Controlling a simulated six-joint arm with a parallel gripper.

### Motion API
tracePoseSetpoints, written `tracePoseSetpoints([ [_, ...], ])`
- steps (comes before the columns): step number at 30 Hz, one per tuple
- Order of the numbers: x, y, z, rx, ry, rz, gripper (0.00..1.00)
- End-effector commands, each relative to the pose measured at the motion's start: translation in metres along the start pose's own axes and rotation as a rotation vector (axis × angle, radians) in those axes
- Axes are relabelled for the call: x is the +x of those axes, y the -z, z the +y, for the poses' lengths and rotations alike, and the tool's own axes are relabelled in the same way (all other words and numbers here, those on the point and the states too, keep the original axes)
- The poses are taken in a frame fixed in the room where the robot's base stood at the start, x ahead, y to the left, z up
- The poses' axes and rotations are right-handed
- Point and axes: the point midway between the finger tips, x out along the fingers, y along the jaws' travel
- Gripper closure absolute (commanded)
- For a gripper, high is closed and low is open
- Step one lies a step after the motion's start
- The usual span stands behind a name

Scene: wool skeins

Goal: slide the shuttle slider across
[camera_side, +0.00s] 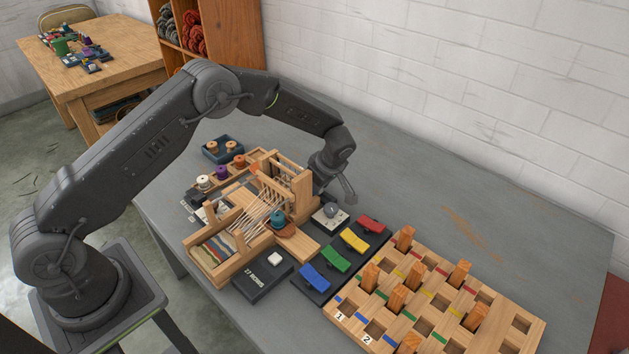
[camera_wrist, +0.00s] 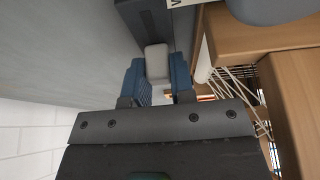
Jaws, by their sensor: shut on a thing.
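In the wrist view my gripper (camera_wrist: 157,82) has its two blue fingers closed around a pale grey block, which I take as the shuttle slider's knob (camera_wrist: 157,62). The block sits at the end of a dark straight bar (camera_wrist: 146,22), which looks like its track. In the side view my gripper (camera_side: 337,186) is low at the far right end of the wooden loom (camera_side: 292,190). The knob and the fingertips are hidden or too small to tell there.
A grey round dial (camera_side: 331,210) on a pale plate stands close to my gripper. Red (camera_side: 370,224), yellow (camera_side: 354,240), green (camera_side: 335,259) and blue (camera_side: 314,278) pedals lie in front. A wooden peg board (camera_side: 447,318) is at the lower right. The grey table behind is clear.

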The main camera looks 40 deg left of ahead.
Motion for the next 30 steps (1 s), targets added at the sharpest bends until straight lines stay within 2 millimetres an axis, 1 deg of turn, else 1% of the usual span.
tracePoseSetpoints([
  [1,-0.004,-0.010,0.001,0.004,-0.003,0.000,1.00],
  [3,-0.009,-0.021,0.000,0.004,-0.003,-0.001,1.00],
  [5,-0.012,-0.029,0.000,0.004,-0.004,0.000,1.00],
  [13,-0.014,-0.034,0.000,0.001,-0.004,-0.004,1.00],
  [14,-0.014,-0.034,0.000,0.001,-0.004,-0.004,0.76],
  [21,-0.013,-0.032,0.000,0.001,-0.004,-0.002,0.53],
  [22,-0.013,-0.032,0.000,0.001,-0.003,-0.002,0.51],
  [30,-0.015,-0.031,0.000,0.000,-0.003,0.000,0.51],
])
